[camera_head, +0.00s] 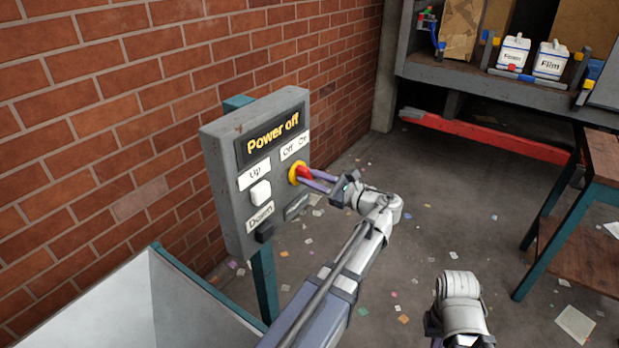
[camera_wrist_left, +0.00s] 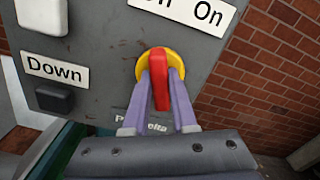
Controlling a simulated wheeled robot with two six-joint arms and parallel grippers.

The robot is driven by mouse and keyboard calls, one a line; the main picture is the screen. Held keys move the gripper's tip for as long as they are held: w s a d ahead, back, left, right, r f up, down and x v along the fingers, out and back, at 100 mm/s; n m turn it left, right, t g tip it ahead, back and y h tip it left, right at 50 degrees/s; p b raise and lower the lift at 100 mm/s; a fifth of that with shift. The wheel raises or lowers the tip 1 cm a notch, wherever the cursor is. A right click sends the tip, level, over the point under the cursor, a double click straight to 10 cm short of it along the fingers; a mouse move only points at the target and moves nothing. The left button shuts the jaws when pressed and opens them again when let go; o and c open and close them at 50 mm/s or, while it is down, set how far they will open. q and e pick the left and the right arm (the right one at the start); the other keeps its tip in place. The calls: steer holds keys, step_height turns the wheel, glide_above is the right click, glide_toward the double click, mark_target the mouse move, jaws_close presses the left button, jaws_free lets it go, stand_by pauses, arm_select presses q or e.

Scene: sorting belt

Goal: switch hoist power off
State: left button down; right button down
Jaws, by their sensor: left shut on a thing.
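The grey hoist control box (camera_head: 228,215) stands on a teal post, and its display reads "Power off" (camera_head: 272,134). A red switch handle (camera_head: 306,172) on a yellow round base (camera_head: 294,174) sits below the "Off" and "On" labels. In the left wrist view the red handle (camera_wrist_left: 160,82) is upright on its yellow base (camera_wrist_left: 142,66). My left gripper (camera_head: 313,179) is shut on the red handle, its purple fingers on either side of it. My right gripper is mostly out of the head view at the bottom; its jaws are not clear.
A white "Up" button (camera_head: 260,193) and a black "Down" button (camera_head: 264,232) are on the box. A brick wall (camera_head: 120,110) stands behind. A metal bin (camera_head: 150,300) is at lower left. A shelf with two white jugs (camera_head: 551,60) and a wooden table (camera_head: 590,230) are at right.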

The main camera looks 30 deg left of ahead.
arm_select(q)
steer(key=shift+n, duration=1.9)
steer(key=c, duration=0.7)
jaws_free()
steer(key=d, duration=0.7)
steer(key=shift+s+d, duration=0.35)
steer(key=shift+d, duration=0.05)
steer(key=shift+f, duration=0.1)
